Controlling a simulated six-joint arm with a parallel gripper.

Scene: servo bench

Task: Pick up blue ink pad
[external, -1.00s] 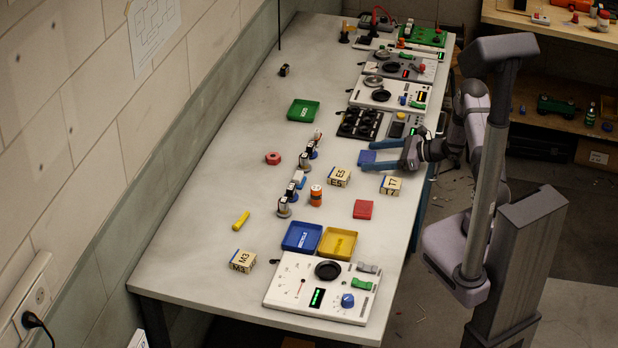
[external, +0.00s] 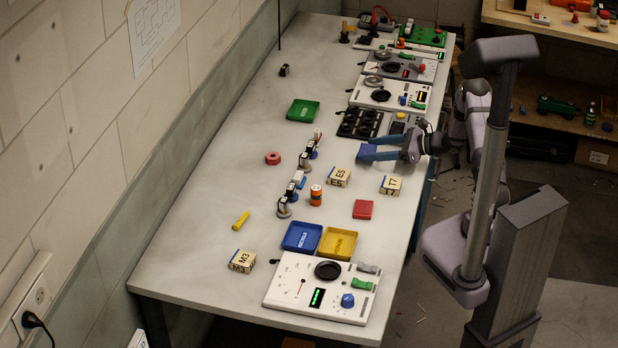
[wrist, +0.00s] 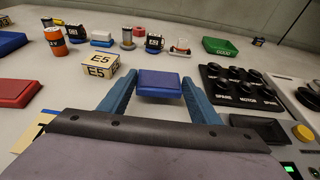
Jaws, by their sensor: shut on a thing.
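The blue ink pad (wrist: 160,84) is a flat, square, dark blue block between the two blue fingers of my gripper (wrist: 160,92) in the wrist view. The fingers touch its left and right sides. In the external view the pad (external: 367,151) shows at the tips of my gripper (external: 375,154), in front of the black knob panel. It appears slightly raised off the bench, but the gap under it is hard to judge.
A block marked E5 (external: 339,177) and a block marked T7 (external: 390,185) stand nearby. A red pad (external: 362,209) lies closer. The black knob panel (external: 360,123) is just beyond my gripper. A green tray (external: 303,110) lies to the left. The bench's left side is mostly clear.

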